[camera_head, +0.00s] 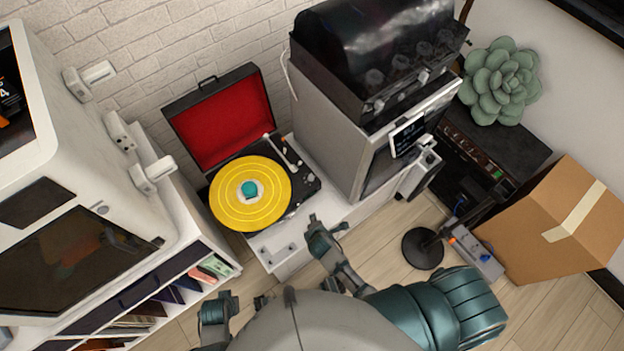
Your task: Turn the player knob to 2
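The record player (302,196) stands on a white cabinet with its red-lined lid (222,115) open. A yellow record (266,205) with a teal centre lies on its platter, and the tonearm (284,153) is at the right of it. Small knob-like shapes (309,177) show on the deck's right side; their markings and setting are too small to read. My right gripper (328,222) is in front of the player, below and right of it in the picture, apart from it, fingers spread and empty. My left arm's end (216,310) is at the bottom edge, its fingers unclear.
A white cabinet (350,212) carries the player and a grey machine (335,140) close on its right. A white printer-like machine (165,205) stands at left. A black stand base (422,248) and a cardboard box (540,225) are at right. Floor is clear in front.

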